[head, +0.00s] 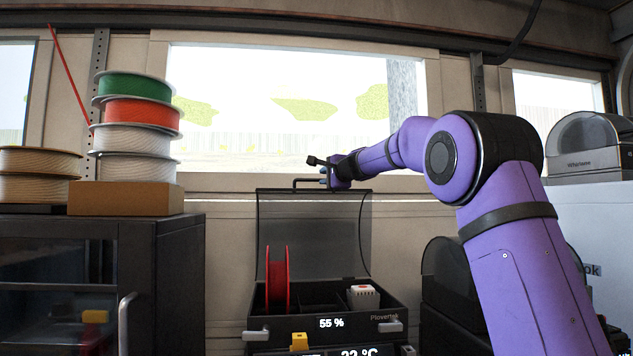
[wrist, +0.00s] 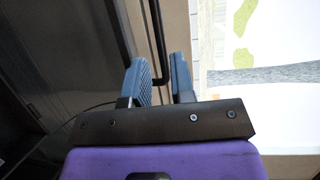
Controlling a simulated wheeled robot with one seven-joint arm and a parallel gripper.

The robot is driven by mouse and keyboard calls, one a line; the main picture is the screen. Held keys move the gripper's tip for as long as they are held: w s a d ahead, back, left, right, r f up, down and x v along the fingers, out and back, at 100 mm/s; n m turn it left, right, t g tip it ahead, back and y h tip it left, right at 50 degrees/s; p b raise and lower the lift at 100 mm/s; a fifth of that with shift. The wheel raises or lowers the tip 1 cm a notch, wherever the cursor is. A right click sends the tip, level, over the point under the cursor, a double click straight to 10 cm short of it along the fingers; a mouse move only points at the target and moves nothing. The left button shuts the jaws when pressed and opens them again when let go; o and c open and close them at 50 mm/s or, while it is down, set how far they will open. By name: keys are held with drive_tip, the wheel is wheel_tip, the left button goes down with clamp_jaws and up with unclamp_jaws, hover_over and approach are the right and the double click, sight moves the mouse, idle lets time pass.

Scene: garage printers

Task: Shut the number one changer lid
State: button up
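A changer (head: 390,308) stands at the centre of the head view, with a 55 % display on its front. Its smoky see-through lid (head: 314,235) is raised upright, with a dark handle (head: 305,181) along its top edge. No number is readable on it. My gripper (head: 325,170) is at the top of the lid, by the handle. In the wrist view, my gripper (wrist: 163,65) has its two blue-grey fingers apart, and the dark handle bar (wrist: 157,35) runs into the gap between them. I cannot tell whether either finger touches it.
A red spool (head: 277,278) and a white block (head: 362,297) are inside the changer. Stacked spools (head: 136,115) stand on a dark cabinet (head: 170,250) at left. A second dark-lidded unit (head: 440,275) is partly hidden behind my arm. A dome-lidded machine (head: 590,150) stands far right.

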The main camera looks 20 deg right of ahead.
sight(316, 180)
drive_tip(key=shift+w+a+f, duration=0.1)
drive_tip(key=shift+w+a, duration=0.05)
drive_tip(key=shift+w, duration=0.85)
drive_tip(key=shift+w+a+f, duration=0.1)
drive_tip(key=shift+w+f, duration=0.05)
drive_tip(key=shift+w, duration=0.8)
drive_tip(key=shift+w+a+f, duration=0.1)
drive_tip(key=shift+w+a, duration=0.05)
drive_tip(key=shift+w, duration=0.85)
clamp_jaws()
